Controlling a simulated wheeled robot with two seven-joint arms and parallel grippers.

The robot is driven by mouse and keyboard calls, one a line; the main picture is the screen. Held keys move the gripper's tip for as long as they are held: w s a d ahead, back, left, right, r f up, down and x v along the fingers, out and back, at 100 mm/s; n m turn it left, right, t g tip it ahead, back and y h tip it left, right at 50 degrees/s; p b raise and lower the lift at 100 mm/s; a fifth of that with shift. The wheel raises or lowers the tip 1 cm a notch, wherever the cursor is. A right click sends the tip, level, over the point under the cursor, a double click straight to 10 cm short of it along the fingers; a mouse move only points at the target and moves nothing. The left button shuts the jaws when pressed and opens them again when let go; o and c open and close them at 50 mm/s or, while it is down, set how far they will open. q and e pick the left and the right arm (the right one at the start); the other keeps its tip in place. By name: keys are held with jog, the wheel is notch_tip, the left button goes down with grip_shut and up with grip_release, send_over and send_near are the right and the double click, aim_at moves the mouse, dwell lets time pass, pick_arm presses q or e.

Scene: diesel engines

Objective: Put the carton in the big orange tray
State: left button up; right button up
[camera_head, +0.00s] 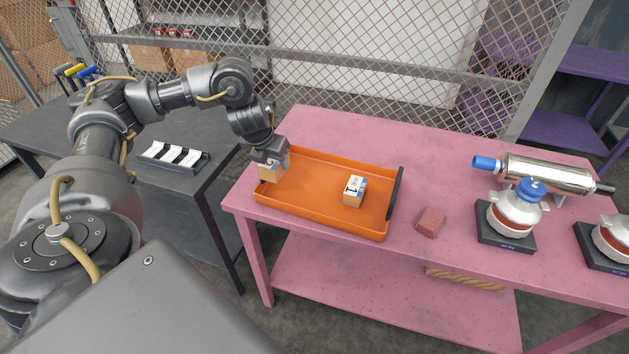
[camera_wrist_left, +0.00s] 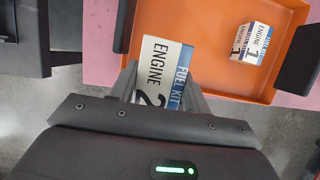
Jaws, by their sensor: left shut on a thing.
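My left gripper (camera_head: 271,158) is shut on a carton (camera_head: 276,168) at the left end of the big orange tray (camera_head: 322,221). In the left wrist view this carton (camera_wrist_left: 163,66) reads "FUEL KIT ENGINE 2" and sits between the fingers. It overlaps the tray's left end in the head view; whether it touches the tray floor I cannot tell. A second carton (camera_head: 355,191), marked 1, stands inside the tray right of centre; it also shows in the left wrist view (camera_wrist_left: 250,43). My right gripper is not in view.
The tray lies on a pink table (camera_head: 420,145), with a dark handle (camera_head: 395,193) at its right end. A reddish block (camera_head: 430,222) lies right of it. Filter-like units (camera_head: 515,213) and a metal cylinder (camera_head: 548,175) stand further right. A dark table with a slotted holder (camera_head: 173,157) is at left.

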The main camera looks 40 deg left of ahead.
pick_arm(q)
jog(key=w+f, duration=0.2)
jog(key=w, duration=0.1)
jog(key=w+d+f, duration=0.1)
jog(key=w+f, duration=0.4)
jog(key=w, duration=0.1)
jog(key=shift+w+d+f, duration=0.2)
jog(key=shift+w+d, duration=0.2)
jog(key=shift+w+f, duration=0.3)
jog(key=shift+f, duration=0.1)
jog(key=shift+w+d+f, duration=0.1)
jog(key=shift+w+f, duration=0.1)
jog(key=shift+f, duration=0.05)
notch_tip(320, 180, down, 2)
jog(key=shift+f+p, duration=0.1)
jog(key=shift+p, duration=0.5)
jog(key=shift+f, duration=0.45)
